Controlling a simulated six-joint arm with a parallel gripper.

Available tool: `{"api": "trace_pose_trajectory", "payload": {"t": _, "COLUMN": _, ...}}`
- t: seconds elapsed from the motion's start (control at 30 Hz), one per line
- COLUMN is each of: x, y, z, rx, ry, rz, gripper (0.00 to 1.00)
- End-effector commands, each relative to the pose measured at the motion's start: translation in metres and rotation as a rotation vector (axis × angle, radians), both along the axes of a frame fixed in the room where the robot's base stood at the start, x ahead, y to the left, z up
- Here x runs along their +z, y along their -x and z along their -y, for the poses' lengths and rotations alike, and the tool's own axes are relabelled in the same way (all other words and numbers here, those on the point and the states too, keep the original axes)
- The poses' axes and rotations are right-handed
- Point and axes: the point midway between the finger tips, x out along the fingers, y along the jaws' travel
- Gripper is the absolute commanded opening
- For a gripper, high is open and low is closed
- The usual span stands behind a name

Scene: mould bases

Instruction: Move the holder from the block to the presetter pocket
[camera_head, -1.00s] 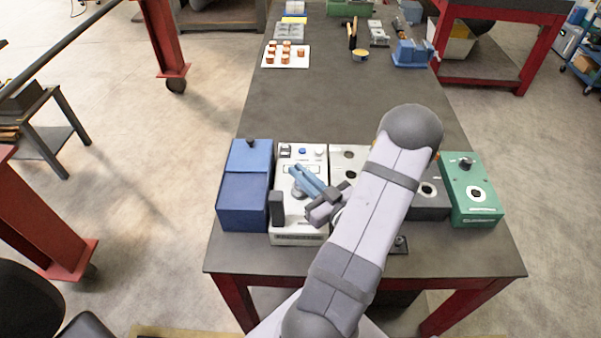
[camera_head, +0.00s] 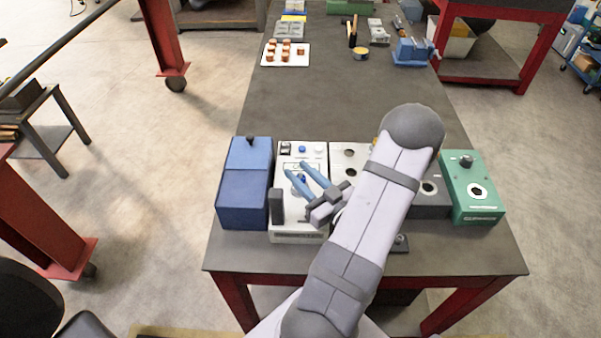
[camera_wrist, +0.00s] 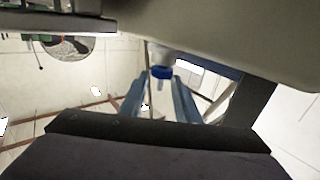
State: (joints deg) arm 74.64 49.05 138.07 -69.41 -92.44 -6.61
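The holder (camera_head: 301,179) shows as a small blue and pale piece at the round pocket of the white presetter (camera_head: 300,237). In the wrist view the holder (camera_wrist: 162,72) has a blue ring and a pale body, and lies between the fingertips. My gripper (camera_head: 297,170) has two blue fingers spread apart over the presetter; they also show in the wrist view (camera_wrist: 161,82). A gap shows beside the holder. How deep it sits is hidden. The pale block (camera_head: 349,160) with dark holes is right of the presetter, partly behind my arm.
A blue box (camera_head: 244,190) stands left of the presetter. A dark upright post (camera_head: 276,206) rises at the presetter's left side. A green box (camera_head: 472,190) stands at the right. A white tray (camera_head: 301,60) of copper-coloured pieces lies farther back. The middle of the table is clear.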

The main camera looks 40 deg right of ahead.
Motion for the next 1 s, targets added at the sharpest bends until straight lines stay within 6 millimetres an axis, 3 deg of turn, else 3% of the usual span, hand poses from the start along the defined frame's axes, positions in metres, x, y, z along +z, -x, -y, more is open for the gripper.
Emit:
{"api": "trace_pose_trajectory", "payload": {"t": 0.6, "x": -0.001, "y": 0.061, "z": -0.004, "rx": -0.004, "ry": 0.002, "rz": 0.003, "gripper": 0.29}}
{"api": "trace_pose_trajectory", "payload": {"t": 1.0, "x": 0.001, "y": 0.071, "z": -0.007, "rx": 0.0, "ry": 0.002, "rz": 0.003, "gripper": 0.29}}
